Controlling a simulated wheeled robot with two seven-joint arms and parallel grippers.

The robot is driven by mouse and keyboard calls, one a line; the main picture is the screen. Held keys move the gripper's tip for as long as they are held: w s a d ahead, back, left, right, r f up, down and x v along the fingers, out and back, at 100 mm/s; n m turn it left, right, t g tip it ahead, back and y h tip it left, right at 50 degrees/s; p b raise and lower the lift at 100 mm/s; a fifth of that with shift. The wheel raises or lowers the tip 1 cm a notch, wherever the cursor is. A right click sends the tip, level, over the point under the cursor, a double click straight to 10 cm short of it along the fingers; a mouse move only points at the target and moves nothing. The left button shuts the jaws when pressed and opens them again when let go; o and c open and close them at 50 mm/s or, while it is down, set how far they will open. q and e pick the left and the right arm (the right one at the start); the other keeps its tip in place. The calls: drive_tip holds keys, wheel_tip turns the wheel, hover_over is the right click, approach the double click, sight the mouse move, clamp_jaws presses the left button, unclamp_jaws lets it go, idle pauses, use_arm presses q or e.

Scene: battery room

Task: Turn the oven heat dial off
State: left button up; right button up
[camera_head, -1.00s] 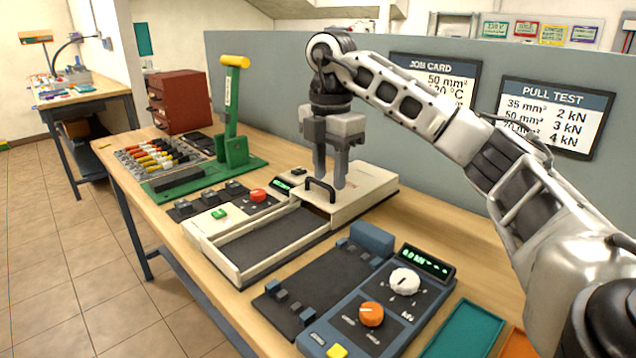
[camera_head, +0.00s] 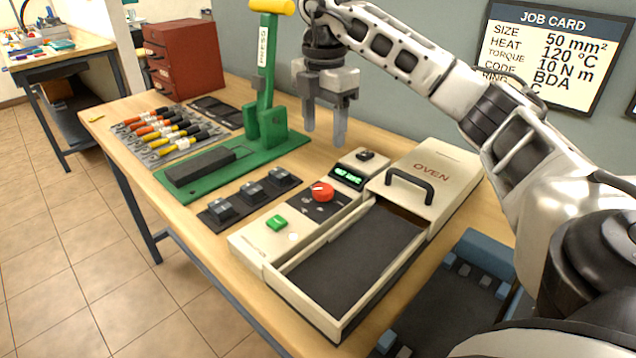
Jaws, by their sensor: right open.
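The oven (camera_head: 439,166) is a cream box on the wooden table, with a black handle and an open tray (camera_head: 345,258). Its control strip on the left carries a red heat dial (camera_head: 321,192), a green button (camera_head: 277,223) and a small green-lit display (camera_head: 347,177), too small to read. My right gripper (camera_head: 325,137) is open and empty. Its fingers point down, in the picture above and behind the dial and display, apart from them. My left gripper is not in view.
A green press (camera_head: 267,115) with a yellow-ended lever stands left of my right gripper. Several cables (camera_head: 165,133) and a red drawer cabinet (camera_head: 186,59) lie beyond it. Dark blocks (camera_head: 252,193) sit left of the oven. A job card (camera_head: 555,50) hangs on the partition.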

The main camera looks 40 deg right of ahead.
sight(323, 188)
wheel_tip(323, 188, down, 13)
drive_tip(key=shift+r, duration=0.15)
drive_tip(key=c, duration=1)
